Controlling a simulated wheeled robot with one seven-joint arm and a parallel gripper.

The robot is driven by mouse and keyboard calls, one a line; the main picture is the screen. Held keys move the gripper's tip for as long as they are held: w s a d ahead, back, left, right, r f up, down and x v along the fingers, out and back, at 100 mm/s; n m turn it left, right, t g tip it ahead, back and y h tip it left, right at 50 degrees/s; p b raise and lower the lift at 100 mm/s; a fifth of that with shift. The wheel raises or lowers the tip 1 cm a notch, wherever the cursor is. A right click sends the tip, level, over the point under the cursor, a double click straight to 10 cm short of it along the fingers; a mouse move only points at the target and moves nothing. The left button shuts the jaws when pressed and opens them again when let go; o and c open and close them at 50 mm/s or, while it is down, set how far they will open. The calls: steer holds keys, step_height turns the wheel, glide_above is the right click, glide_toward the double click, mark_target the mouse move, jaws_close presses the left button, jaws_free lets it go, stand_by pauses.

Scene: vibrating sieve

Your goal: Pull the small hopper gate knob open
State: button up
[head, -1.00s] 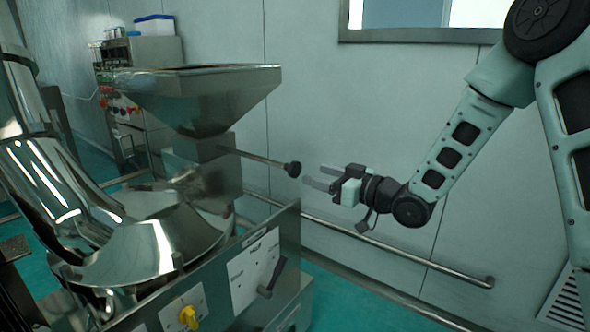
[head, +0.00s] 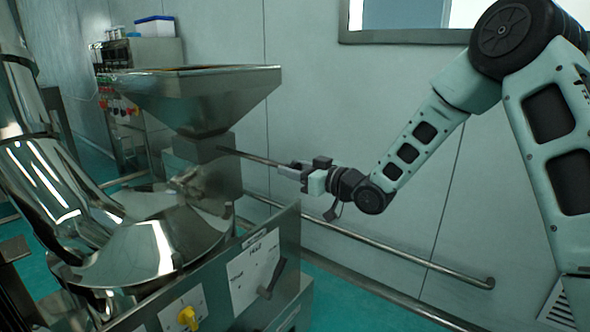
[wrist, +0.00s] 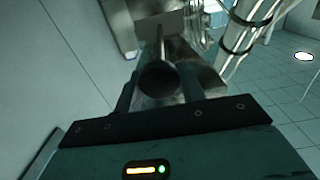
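The small hopper (head: 190,100) is a steel funnel on the machine at left in the head view. Its gate rod (head: 250,157) sticks out to the right, toward my gripper (head: 292,174). The dark round knob at the rod's end is hidden behind my fingers there. In the wrist view the knob (wrist: 158,79) sits between my two fingers, with the rod running away behind it. The fingers (wrist: 158,92) stand apart on either side of the knob, with a narrow gap showing. My gripper looks open around the knob, not clamped.
A control panel (head: 252,270) with a yellow switch (head: 188,318) and a dark handle is below the rod. A wall rail (head: 400,258) runs low along the pale wall (head: 330,120) behind my arm. Shiny steel pipework (head: 50,170) stands at left.

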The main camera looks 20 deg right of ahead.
jaws_close()
steer(key=v, duration=0.7)
steer(key=shift+s+d, duration=0.2)
steer(key=shift+s, duration=0.05)
steer(key=o, duration=1)
jaws_free()
steer(key=p+v, duration=1.1)
steer(key=v, duration=0.6)
steer(key=shift+s, duration=0.2)
